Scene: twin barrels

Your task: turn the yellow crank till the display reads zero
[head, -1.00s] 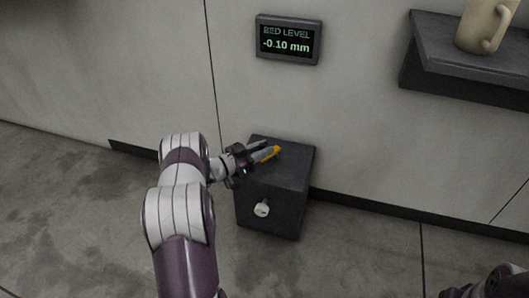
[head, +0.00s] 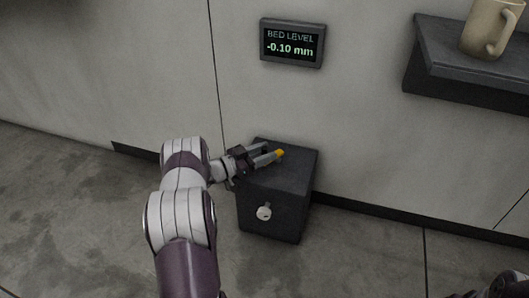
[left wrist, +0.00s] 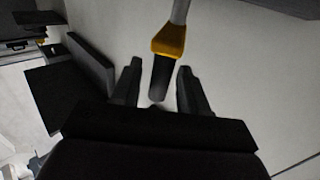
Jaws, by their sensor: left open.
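The display (head: 292,43) on the wall reads BED LEVEL -0.10 mm. The yellow crank (head: 280,153) shows at the top of a dark box (head: 280,180), partly hidden behind my gripper. My left gripper (head: 268,153) is open at the crank, just above the box. In the left wrist view, the crank's yellow part (left wrist: 169,40) sits at the end of a grey bar, with a dark grip (left wrist: 160,78) below it. The grip lies between the two spread fingers of my left gripper (left wrist: 160,88), with a gap on each side.
A light knob (head: 264,213) sticks out of the box's front. A dark shelf (head: 465,65) with a beige mug (head: 488,28) is on the wall at the upper right. The floor (head: 350,255) right of the box is clear.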

